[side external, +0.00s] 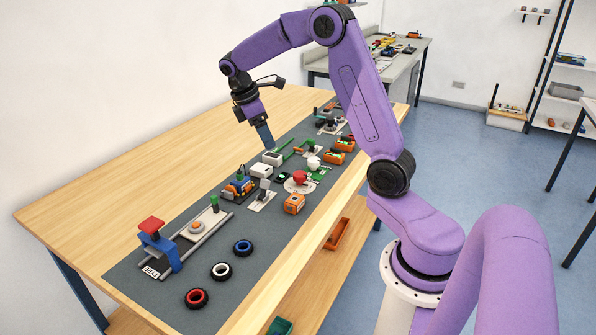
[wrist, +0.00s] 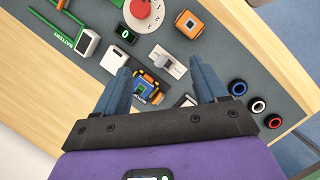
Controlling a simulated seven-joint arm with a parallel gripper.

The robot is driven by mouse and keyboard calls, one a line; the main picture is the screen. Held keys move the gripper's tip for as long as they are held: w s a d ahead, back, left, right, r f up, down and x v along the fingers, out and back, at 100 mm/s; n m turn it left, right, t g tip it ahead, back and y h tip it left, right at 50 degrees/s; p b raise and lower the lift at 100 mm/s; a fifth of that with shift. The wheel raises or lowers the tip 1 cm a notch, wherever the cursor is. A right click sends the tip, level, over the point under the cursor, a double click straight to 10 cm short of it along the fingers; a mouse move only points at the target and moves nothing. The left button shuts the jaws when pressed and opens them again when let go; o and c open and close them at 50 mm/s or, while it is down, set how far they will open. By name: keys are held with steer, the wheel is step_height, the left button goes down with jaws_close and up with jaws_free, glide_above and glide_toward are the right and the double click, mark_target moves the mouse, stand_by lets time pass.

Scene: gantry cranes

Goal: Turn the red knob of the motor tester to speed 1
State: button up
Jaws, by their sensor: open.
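The red knob (side external: 299,176) sits on a round white dial plate (side external: 299,188) near the middle of the grey mat. In the wrist view the red knob (wrist: 143,8) is cut by the top edge. Next to it a small black display (wrist: 125,33) shows a green 0; it also shows in the side view (side external: 283,177). My gripper (side external: 269,146) is above the mat, to the left of and behind the knob, pointing down. In the wrist view its fingers (wrist: 158,72) are wide apart with nothing held, and the knob lies beyond them.
A blue and orange device (wrist: 149,90) lies below my fingers. A grey lever switch (wrist: 170,62), an orange box (wrist: 189,24) and a white box (side external: 271,158) stand around the knob. Several tyres (side external: 221,270) lie at the mat's near end. Bare wood lies left of the mat.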

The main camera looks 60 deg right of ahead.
glide_toward(300, 174)
steer(key=shift+m+g, duration=0.3)
steer(key=shift+g, duration=0.1)
steer(key=x, duration=0.8)
steer(key=shift+w+d+f, duration=0.2)
steer(key=shift+w+f, duration=0.1)
steer(key=shift+f, duration=0.05)
steer(key=c, duration=1.1)
